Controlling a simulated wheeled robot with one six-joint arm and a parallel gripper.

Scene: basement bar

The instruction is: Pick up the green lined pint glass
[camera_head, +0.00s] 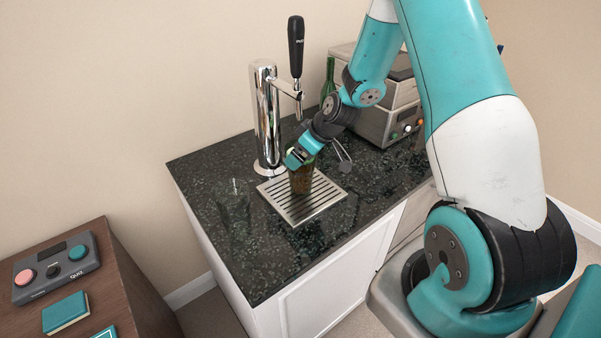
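A pint glass (301,181) with a brownish lower part and some green near its top stands on the metal drip tray (325,202) under the beer tap. Its upper part is largely hidden by my gripper (298,158). My gripper comes down from the upper right and is at the glass's rim. I cannot tell whether its fingers are open or closed on the glass. Green lines on the glass are too small to make out clearly.
A chrome beer tap (266,120) with a black handle stands just behind the tray. A clear glass (234,207) stands on the dark counter (275,268) to the left. A bar strainer (343,160), a green bottle (329,80) and a machine (385,122) are behind and right.

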